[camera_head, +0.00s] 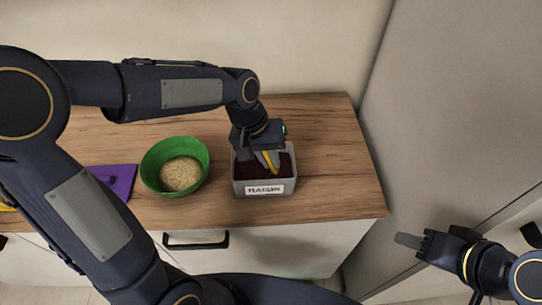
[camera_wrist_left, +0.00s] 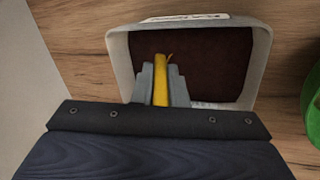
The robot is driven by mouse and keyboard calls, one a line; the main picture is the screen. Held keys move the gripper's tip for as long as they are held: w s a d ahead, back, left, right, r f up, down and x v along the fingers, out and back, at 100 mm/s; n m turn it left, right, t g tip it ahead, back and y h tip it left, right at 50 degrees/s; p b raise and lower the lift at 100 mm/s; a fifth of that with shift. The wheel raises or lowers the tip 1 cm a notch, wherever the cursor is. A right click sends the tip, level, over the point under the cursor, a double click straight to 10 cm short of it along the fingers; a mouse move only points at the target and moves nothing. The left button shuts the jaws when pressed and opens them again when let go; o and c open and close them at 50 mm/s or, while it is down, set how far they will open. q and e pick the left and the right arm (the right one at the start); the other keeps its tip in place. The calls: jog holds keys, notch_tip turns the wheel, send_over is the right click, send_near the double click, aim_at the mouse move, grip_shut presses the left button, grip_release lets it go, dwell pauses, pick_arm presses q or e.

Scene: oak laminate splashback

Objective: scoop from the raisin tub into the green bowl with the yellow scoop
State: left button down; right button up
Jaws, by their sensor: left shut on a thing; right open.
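The raisin tub (camera_head: 265,189) is a grey box with a RAISIN label and dark contents, standing on the wooden counter. Its rim also shows in the left wrist view (camera_wrist_left: 262,55). My left gripper (camera_head: 267,163) is over the tub and shut on the yellow scoop (camera_head: 272,161). The scoop's handle shows between the fingers in the left wrist view (camera_wrist_left: 161,85); its far end is hidden. The green bowl (camera_head: 150,178) stands left of the tub and holds pale grains. My right gripper (camera_head: 413,241) is off the counter at the lower right, empty.
A purple item (camera_head: 117,181) lies left of the bowl, partly behind my left arm. The counter (camera_head: 335,160) is bare right of the tub. A tall pale panel (camera_head: 450,110) stands at the right, and a drawer handle (camera_head: 196,243) shows below the counter.

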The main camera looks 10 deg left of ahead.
aim_at(264, 170)
pick_arm(q)
jog(key=shift+s+a, duration=0.1)
jog(key=shift+a, duration=1.45)
jog(key=shift+d+r+p, duration=0.15)
jog(key=shift+r+p, duration=0.05)
jog(key=shift+p, duration=0.1)
jog(key=shift+d+y+p, duration=0.4)
jog(key=shift+y+p, duration=0.45)
jog(key=shift+y, duration=0.15)
jog(key=shift+d+r+y+p, duration=0.15)
jog(key=shift+d+y+p, duration=0.2)
jog(key=shift+y+p, duration=0.3)
jog(key=shift+d+r+p, duration=0.25)
jog(key=shift+r+p, duration=0.85)
jog(key=shift+r, duration=0.3)
jog(key=shift+d+r+p, duration=0.2)
jog(key=shift+r+p, duration=0.85)
jog(key=shift+r, duration=0.35)
jog(key=shift+d+r+p, duration=0.25)
jog(key=shift+r+p, duration=0.85)
jog(key=shift+r, duration=0.3)
